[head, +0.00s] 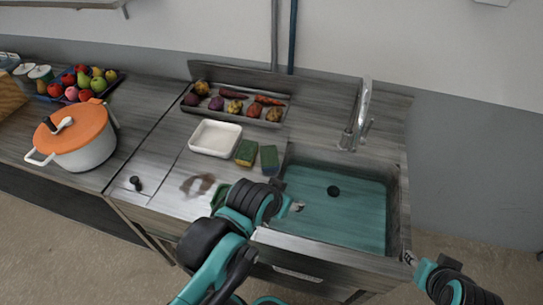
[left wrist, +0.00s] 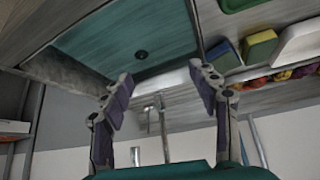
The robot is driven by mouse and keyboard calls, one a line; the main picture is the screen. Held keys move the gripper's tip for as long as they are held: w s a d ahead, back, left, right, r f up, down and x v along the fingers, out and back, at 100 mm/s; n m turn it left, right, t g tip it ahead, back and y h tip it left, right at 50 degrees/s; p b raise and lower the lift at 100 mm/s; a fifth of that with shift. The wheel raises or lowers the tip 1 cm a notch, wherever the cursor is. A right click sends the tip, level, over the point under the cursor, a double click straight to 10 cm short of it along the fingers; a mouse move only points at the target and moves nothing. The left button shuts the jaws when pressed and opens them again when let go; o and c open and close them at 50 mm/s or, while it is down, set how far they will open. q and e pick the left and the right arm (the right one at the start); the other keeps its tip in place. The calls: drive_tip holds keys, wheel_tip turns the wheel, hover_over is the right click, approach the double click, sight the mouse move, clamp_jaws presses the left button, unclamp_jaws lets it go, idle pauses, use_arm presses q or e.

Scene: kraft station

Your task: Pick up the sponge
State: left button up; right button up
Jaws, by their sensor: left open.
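Two sponges lie side by side on the counter left of the sink. One is green and yellow (head: 246,153), the other green and dark blue (head: 269,158). In the left wrist view the yellow-green sponge (left wrist: 260,46) and the blue-green sponge (left wrist: 224,55) show at upper right, outside the fingers. My left gripper (head: 297,207) is over the sink's front left edge, nearer to me than the sponges. In the left wrist view its fingers (left wrist: 162,90) are apart with nothing between them. My right gripper (head: 409,258) is at the sink's front right corner; its jaws are too small to judge.
The sink (head: 335,215) is empty, with a tall faucet (head: 362,115) behind it. A white dish (head: 215,138) stands left of the sponges, and a vegetable tray (head: 238,107) behind. A green object (head: 219,196) is partly hidden by my left arm. An orange-lidded pot (head: 75,135) stands far left.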

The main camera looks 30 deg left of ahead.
use_arm(q)
drive_tip(key=shift+o, duration=0.4)
drive_tip(key=w+a+r+n+g+p, duration=0.35)
drive_tip(key=w+a, duration=0.25)
drive_tip(key=w, duration=0.4)
drive_tip(key=n+g+p, duration=0.2)
drive_tip(key=n+g, duration=0.2)
hover_over(269, 155)
drive_tip(key=shift+t, duration=0.25)
drive_tip(key=f, duration=0.6)
drive_tip(key=shift+a+f, duration=0.2)
drive_tip(key=shift+f, duration=0.1)
wheel_tip(269, 155, down, 3)
drive_tip(key=shift+r+b, duration=0.15)
drive_tip(key=shift+b, duration=0.35)
drive_tip(key=f, duration=0.1)
drive_tip(key=f+b, duration=0.1)
drive_tip(key=f, duration=0.3)
drive_tip(key=shift+d+f+b, duration=0.2)
drive_tip(key=shift+d+b, duration=0.05)
drive_tip(key=shift+b, duration=0.15)
drive_tip(key=shift+r, duration=0.1)
drive_tip(key=c, duration=0.6)
